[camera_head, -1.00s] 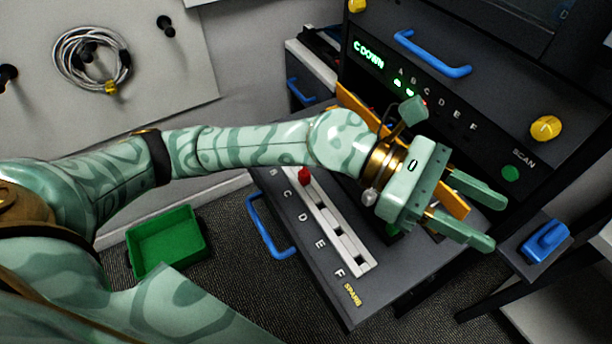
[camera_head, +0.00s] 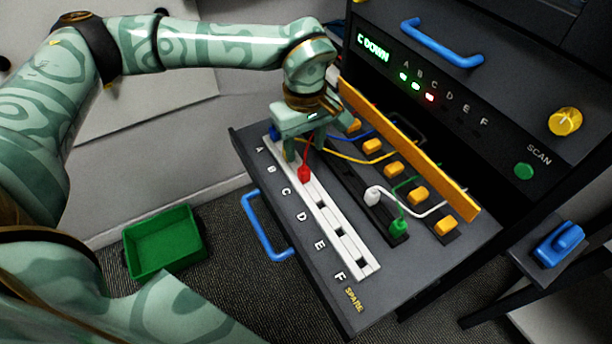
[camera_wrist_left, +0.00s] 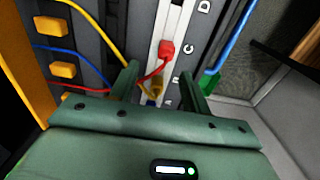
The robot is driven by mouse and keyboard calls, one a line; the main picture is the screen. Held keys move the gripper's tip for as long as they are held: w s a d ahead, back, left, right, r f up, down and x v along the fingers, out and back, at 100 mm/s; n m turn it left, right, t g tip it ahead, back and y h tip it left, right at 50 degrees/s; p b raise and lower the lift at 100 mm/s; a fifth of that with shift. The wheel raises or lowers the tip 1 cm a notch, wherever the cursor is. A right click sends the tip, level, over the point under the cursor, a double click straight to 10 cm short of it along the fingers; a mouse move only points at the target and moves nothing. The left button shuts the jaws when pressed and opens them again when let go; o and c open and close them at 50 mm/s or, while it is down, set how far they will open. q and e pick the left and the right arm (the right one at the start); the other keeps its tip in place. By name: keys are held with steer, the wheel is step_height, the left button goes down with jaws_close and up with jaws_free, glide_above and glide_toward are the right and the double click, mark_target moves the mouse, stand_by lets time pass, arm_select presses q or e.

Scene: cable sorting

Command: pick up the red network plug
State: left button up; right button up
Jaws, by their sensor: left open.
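The red network plug (camera_head: 304,174) sits in the white socket strip (camera_head: 330,217) on the pulled-out drawer, near letter C. A red cable rises from it. The plug also shows in the left wrist view (camera_wrist_left: 166,48), beyond the fingertips. My left gripper (camera_head: 302,151) points down over the A-B end of the strip, close to the plug. In the left wrist view the left gripper (camera_wrist_left: 160,76) is open, with a yellow plug (camera_wrist_left: 156,87) visible between its fingers. The fingers are not closed on the red plug. My right gripper is out of view.
Orange blocks (camera_head: 393,170) and an orange bar (camera_head: 400,145) lie along the drawer's back. White (camera_head: 373,196) and green (camera_head: 398,226) plugs with cables stand on the dark strip. A blue drawer handle (camera_head: 262,228) and green bin (camera_head: 165,243) are to the left.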

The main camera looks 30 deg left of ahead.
mark_target(303, 167)
arm_select(q)
steer(key=f+b, duration=0.1)
steer(key=f, duration=0.3)
steer(key=s+f+b, duration=0.1)
steer(key=f, duration=0.1)
steer(key=shift+f+b, duration=0.3)
steer(key=shift+f, duration=0.1)
steer(key=shift+r, duration=0.15)
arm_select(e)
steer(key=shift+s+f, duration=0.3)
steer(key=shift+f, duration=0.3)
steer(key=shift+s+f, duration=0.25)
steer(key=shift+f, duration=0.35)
arm_select(q)
jaws_close()
